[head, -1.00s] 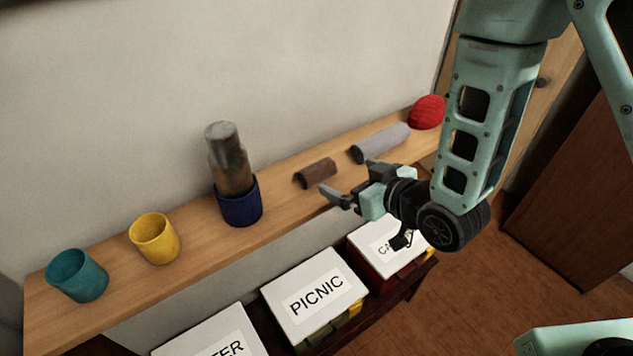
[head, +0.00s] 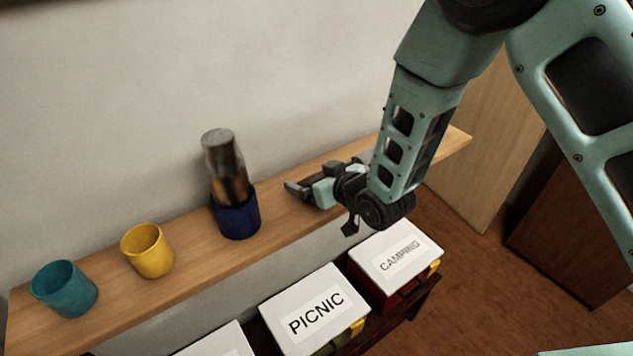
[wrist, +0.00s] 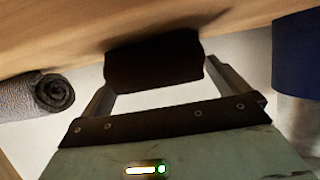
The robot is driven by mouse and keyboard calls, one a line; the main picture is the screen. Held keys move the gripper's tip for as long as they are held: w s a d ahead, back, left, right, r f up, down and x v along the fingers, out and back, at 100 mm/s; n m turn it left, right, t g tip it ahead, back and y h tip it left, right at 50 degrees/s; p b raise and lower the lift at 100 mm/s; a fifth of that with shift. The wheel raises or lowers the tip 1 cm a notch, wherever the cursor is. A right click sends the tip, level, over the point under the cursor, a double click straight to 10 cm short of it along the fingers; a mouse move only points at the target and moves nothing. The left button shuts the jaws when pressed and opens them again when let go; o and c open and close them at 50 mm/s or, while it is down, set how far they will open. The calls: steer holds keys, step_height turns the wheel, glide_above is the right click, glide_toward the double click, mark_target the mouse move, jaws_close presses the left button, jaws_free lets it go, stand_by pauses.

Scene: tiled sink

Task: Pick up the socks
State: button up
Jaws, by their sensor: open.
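A dark brown rolled bundle (wrist: 152,70), which looks like the socks, lies on the wooden shelf (head: 78,318). In the wrist view it sits between the two fingertips of my gripper (wrist: 157,76), deep in shadow. The fingers are open on either side of it; I cannot tell whether they touch it. In the head view my gripper (head: 297,189) is low at the shelf, right of the dark blue cup, and hides the brown bundle.
A dark blue cup (head: 238,217) holding a tall grey-brown cylinder (head: 222,160) stands close left of my gripper. A grey patterned roll (wrist: 22,97) lies on the other side. Yellow (head: 148,252) and teal (head: 64,290) cups stand further left. White-lidded boxes (head: 397,240) sit below.

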steer(key=shift+x, duration=1.15)
steer(key=c, duration=1)
steer(key=shift+r, duration=0.15)
